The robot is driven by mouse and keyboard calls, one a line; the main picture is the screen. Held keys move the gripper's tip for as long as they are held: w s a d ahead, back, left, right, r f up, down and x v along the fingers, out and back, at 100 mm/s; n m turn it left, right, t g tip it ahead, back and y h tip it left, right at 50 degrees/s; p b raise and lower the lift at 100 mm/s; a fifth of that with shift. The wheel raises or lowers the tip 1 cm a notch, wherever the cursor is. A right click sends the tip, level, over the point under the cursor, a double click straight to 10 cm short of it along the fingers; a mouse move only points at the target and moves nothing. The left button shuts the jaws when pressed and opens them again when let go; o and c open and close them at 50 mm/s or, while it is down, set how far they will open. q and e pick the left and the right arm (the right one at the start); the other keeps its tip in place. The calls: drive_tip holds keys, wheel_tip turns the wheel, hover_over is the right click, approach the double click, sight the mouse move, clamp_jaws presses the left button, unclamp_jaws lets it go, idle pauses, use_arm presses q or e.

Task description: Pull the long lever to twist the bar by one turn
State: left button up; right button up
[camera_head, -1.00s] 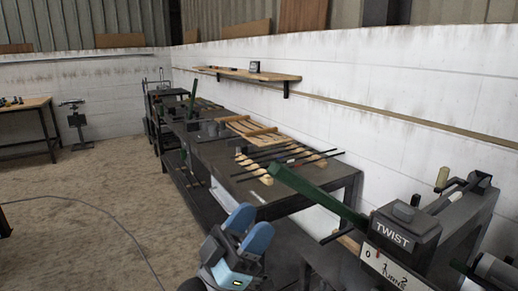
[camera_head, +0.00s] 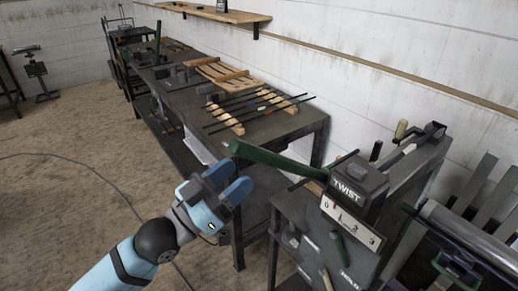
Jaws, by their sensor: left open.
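The long green lever (camera_head: 278,160) sticks out to the left from the dark twisting machine (camera_head: 358,186), which is marked TWIST. A white plate numbered from 0 upward (camera_head: 349,221) sits on its front, below the TWIST label. A dark bar (camera_head: 330,169) shows behind the lever, partly hidden by the machine. My left gripper (camera_head: 236,180) has blue fingers and is open and empty. In the picture it is just below and left of the lever's free end; I cannot tell whether they touch. My right gripper is not in view.
A dark workbench (camera_head: 225,142) with several thin rods (camera_head: 252,108) on wooden supports stands behind the lever. A second green handle (camera_head: 342,256) hangs on the machine's front near a HOLD label. A roller machine (camera_head: 470,235) stands at the right.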

sight(260, 154)
use_arm(q)
drive_tip(key=x, duration=0.6)
drive_tip(key=shift+w+d+r+p, duration=0.15)
drive_tip(key=shift+w+d+p, duration=0.1)
drive_tip(key=shift+p, duration=0.15)
drive_tip(key=shift+s, duration=0.1)
clamp_jaws()
